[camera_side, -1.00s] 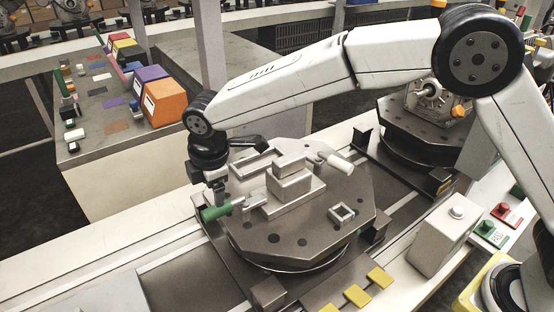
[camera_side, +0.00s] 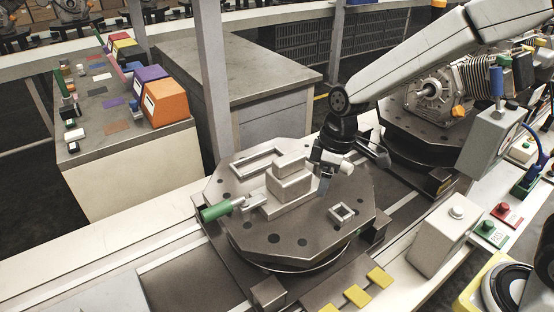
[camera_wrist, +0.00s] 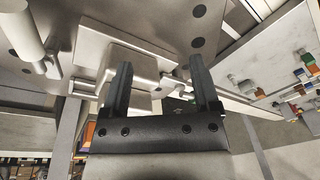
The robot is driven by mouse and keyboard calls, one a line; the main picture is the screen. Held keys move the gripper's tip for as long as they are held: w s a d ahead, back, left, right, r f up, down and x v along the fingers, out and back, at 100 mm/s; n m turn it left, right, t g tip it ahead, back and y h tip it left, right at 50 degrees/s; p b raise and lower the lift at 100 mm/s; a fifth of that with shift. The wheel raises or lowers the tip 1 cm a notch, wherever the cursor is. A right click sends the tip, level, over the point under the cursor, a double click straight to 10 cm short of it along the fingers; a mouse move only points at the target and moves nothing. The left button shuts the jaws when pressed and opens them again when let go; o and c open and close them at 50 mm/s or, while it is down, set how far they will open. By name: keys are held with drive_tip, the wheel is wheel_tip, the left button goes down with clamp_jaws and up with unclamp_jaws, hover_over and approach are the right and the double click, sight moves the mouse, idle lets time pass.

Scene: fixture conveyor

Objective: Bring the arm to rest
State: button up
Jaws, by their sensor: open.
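My gripper (camera_side: 324,182) is over the right part of the dark fixture plate (camera_side: 262,243), beside the white-handled clamp (camera_side: 346,167), which it partly hides. In the wrist view my gripper (camera_wrist: 160,72) has its two black fingers apart, with nothing held between them. The pale stepped block (camera_side: 289,184) sits in the middle of the plate, to the left of my gripper. A green-handled clamp (camera_side: 215,212) lies at the block's left side. Whether the fingers touch the white-handled clamp cannot be told.
A second plate (camera_side: 395,122) bearing a motor (camera_side: 428,98) stands behind right. A grey button box (camera_side: 440,235) is at the right front. A pillar (camera_side: 213,80) rises behind left. A side table holds coloured bins (camera_side: 165,103).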

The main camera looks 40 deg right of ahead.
drive_tip(key=s+d+f+m+t+h, duration=0.1)
drive_tip(key=s+d+f+m+t, duration=0.1)
drive_tip(key=s+d+m, duration=0.6)
drive_tip(key=s+d, duration=0.1)
drive_tip(key=s, duration=0.2)
drive_tip(key=shift+h, duration=0.4)
